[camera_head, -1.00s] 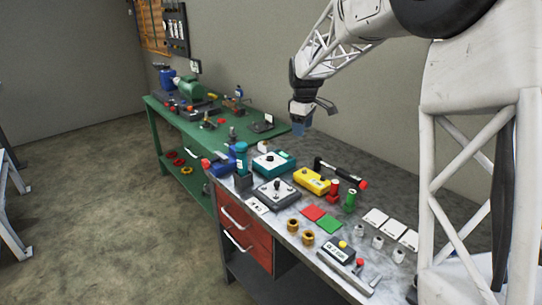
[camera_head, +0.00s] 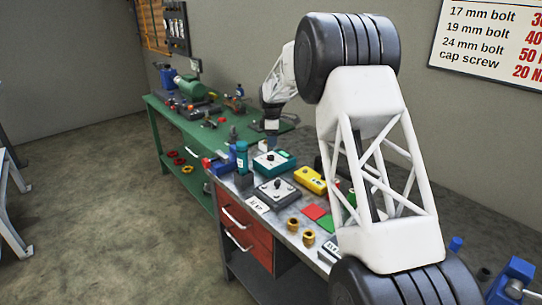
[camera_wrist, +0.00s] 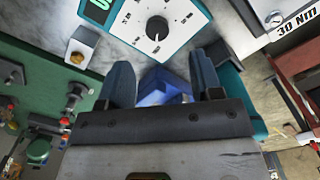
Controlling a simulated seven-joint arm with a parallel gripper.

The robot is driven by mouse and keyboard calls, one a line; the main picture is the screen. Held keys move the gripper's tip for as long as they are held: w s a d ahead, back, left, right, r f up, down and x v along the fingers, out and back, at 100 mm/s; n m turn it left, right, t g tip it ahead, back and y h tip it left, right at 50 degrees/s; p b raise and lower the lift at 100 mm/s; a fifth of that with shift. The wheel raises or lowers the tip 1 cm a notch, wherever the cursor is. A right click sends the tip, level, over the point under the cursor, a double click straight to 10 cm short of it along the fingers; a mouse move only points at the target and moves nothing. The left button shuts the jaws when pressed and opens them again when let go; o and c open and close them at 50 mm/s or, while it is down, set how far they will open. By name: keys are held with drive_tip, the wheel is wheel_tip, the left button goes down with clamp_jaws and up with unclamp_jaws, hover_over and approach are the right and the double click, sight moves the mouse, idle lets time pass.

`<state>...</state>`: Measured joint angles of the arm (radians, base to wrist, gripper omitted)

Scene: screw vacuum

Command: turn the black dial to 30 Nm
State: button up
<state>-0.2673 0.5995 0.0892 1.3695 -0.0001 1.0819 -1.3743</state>
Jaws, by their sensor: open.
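The black dial (camera_wrist: 157,28) sits on a white panel with a teal rim (camera_wrist: 198,22) at the top of the wrist view. A white mark shows on the dial, and its printed scale is too small to read surely. In the head view the teal box (camera_head: 262,168) stands on the grey bench; its dial is too small to make out surely. My gripper (camera_wrist: 162,72) is open and empty, with the dial beyond its fingertips and apart from them. In the head view my gripper (camera_head: 271,123) is beyond the teal box. A "30 Nm" card (camera_wrist: 295,22) shows at the upper right.
A grey box with a knob (camera_head: 277,190) and a yellow box (camera_head: 310,179) stand near the teal box. A blue thing (camera_wrist: 162,86) shows between my fingers, below. A wall sign (camera_head: 490,45) lists bolts and values.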

sight(271, 156)
drive_tip(key=shift+w+a+f, duration=0.2)
drive_tip(key=shift+w+f, duration=0.05)
drive_tip(key=shift+f, duration=0.15)
drive_tip(key=shift+f, duration=3.75)
drive_tip(key=c, duration=0.9)
